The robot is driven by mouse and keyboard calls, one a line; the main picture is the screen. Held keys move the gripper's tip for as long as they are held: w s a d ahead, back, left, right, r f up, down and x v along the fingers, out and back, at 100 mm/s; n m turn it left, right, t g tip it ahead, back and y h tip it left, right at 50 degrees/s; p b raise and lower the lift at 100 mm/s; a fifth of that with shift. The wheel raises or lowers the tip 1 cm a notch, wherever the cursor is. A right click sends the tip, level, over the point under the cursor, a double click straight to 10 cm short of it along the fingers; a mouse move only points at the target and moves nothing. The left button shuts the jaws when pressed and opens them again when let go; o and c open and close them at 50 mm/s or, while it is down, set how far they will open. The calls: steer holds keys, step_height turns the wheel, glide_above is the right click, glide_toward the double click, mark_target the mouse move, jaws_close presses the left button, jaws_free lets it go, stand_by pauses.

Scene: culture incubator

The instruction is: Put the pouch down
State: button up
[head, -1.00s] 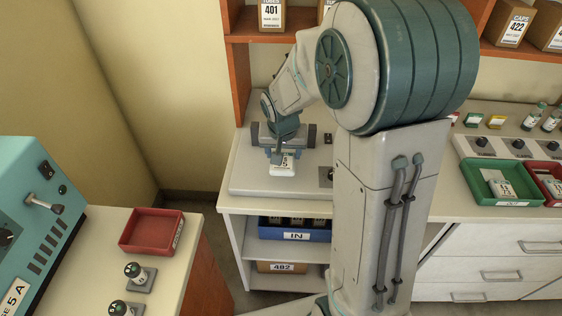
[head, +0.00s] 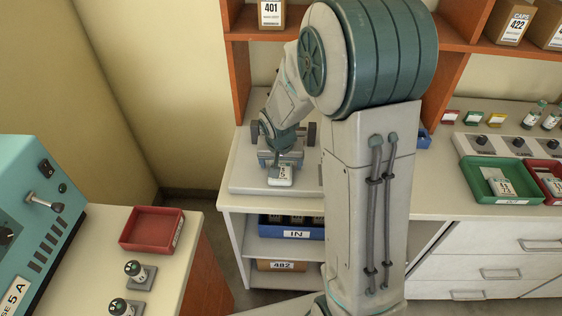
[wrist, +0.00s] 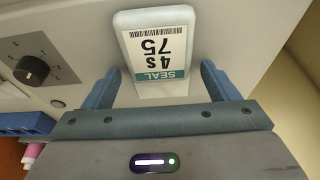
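The pouch (head: 281,176) is small and white. In the wrist view the pouch (wrist: 158,80) has a label reading 4S 75 SEAL with a teal band. It appears to lie flat on the pale plate (head: 240,184) of the bench unit. My gripper (head: 284,162) is low over the plate, at the pouch's near end in the wrist view. Its two blue fingers (wrist: 161,68) stand on either side of the pouch, with a narrow gap on each side, so it looks open. Whether the pouch's underside fully touches the plate is hard to see.
A dark knob (wrist: 31,70) stands on the unit beside the pouch. A blue IN bin (head: 265,230) is on the shelf below. A green tray (head: 480,190) and a red tray (head: 550,170) are on the right counter. A red tray (head: 150,229) sits on the left table.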

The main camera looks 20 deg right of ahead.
steer(key=shift+r, duration=0.15)
steer(key=v, duration=1.1)
steer(key=s+r+n+y, duration=0.1)
steer(key=s+r+n, duration=0.2)
steer(key=s, duration=1.5)
steer(key=shift+d+n, duration=0.3)
steer(key=shift+d, duration=0.1)
steer(key=shift+r, duration=0.15)
